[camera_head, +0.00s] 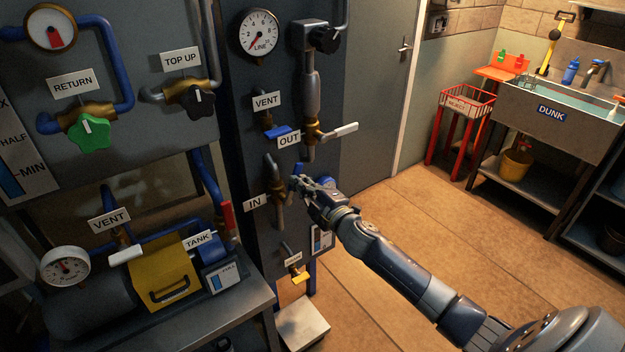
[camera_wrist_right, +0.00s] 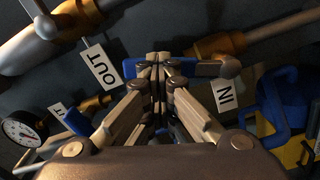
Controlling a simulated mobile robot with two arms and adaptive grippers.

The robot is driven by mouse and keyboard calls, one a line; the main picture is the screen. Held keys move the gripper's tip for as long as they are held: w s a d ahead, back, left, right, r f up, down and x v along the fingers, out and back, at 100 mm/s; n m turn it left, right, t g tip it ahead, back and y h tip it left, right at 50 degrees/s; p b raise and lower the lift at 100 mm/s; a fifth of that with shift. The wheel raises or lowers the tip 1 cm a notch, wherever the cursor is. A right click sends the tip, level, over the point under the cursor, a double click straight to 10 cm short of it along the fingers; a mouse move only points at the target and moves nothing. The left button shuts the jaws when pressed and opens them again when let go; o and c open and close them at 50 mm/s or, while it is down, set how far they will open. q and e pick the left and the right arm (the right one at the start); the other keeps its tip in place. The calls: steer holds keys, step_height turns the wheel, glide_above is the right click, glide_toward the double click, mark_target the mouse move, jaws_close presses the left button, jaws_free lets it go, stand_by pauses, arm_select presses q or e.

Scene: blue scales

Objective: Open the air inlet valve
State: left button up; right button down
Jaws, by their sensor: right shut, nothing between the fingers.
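The inlet valve is beside the IN label (camera_head: 255,201) on the dark panel. Its pipe (camera_head: 279,213) runs up and down just left of my right gripper (camera_head: 300,184). A small blue handle (camera_head: 299,168) shows just above the fingertips. In the right wrist view, the blue handle (camera_wrist_right: 130,68) lies behind the fingertips of my right gripper (camera_wrist_right: 158,60), with a brass fitting (camera_wrist_right: 222,44) and the IN label (camera_wrist_right: 226,90) to the right. The fingers are shut and empty, close to the handle; I cannot tell whether they touch it. My left gripper is not in view.
Above are the white OUT handle (camera_head: 340,130), the blue VENT handle (camera_head: 281,132) and a line gauge (camera_head: 258,34). A yellow-handled drain valve (camera_head: 300,278) is below. A tank bench (camera_head: 205,318) stands at the left. The floor (camera_head: 400,220) to the right is open.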

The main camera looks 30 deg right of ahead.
steer(key=shift+a+r+n, duration=0.4)
steer(key=shift+a+n, duration=0.25)
steer(key=shift+n, duration=0.35)
steer(key=shift+a+r+n, duration=0.35)
steer(key=shift+a+n, duration=0.3)
steer(key=shift+n, duration=0.35)
steer(key=c, duration=2.3)
jaws_free()
steer(key=shift+a, duration=0.1)
steer(key=o, duration=2)
steer(key=shift+w+a+f, duration=0.2)
steer(key=shift+w+f, duration=0.15)
steer(key=shift+w, duration=0.1)
steer(key=shift+o, duration=0.4)
steer(key=shift+w+f, duration=0.15)
steer(key=shift+f, duration=0.05)
steer(key=s+d, duration=0.1)
steer(key=s, duration=1.1)
steer(key=shift+s, duration=0.25)
